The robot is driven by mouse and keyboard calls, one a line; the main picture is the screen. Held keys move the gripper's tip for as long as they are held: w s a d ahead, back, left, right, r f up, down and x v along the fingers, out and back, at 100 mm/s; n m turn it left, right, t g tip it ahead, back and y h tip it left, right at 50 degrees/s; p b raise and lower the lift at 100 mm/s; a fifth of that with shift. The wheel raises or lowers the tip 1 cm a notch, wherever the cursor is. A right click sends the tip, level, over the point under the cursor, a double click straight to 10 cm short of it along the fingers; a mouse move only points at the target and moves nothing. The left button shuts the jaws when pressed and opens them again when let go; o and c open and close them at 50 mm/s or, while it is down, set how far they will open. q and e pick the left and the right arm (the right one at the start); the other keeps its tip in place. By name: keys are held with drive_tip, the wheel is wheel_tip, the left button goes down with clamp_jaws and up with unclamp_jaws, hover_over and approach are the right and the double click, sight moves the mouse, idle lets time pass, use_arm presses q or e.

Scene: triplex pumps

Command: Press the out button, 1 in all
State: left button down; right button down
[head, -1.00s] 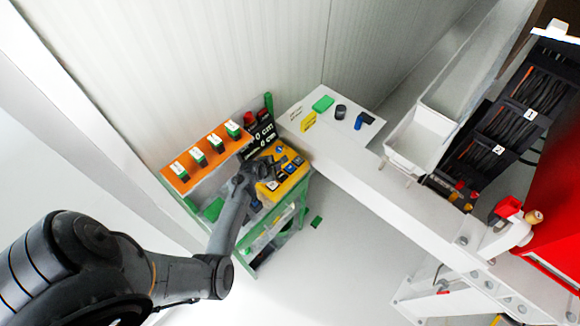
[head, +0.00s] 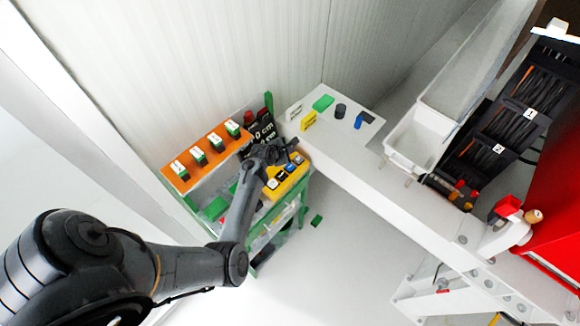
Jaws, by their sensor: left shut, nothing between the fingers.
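The yellow button box (head: 285,188) stands on the green-framed bench, with a row of dark, white and blue buttons along its top. The button labels are too small to read, so I cannot tell which one is the out button. My left gripper (head: 291,147) is shut and empty. It is over the back edge of the box, near the far end of the button row, and partly covers the display behind. I cannot tell whether it touches a button. My right gripper is not in view.
A black display (head: 263,131) reading "0 cm" stands behind the box. An orange panel (head: 206,158) with several green-and-white switches is to its left. A white table (head: 340,160) with green, yellow, black and blue pieces lies to the right. A white trough (head: 412,140) stands farther right.

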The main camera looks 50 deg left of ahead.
use_arm(q)
drive_tip(key=b, duration=0.7)
hover_over(289, 168)
wheel_tip(289, 168, down, 7)
drive_tip(key=shift+r, duration=0.15)
drive_tip(key=shift+f, duration=0.95)
idle(0.6)
drive_tip(key=shift+f+b, duration=0.25)
drive_tip(key=shift+b, duration=0.05)
drive_tip(key=shift+f, duration=0.2)
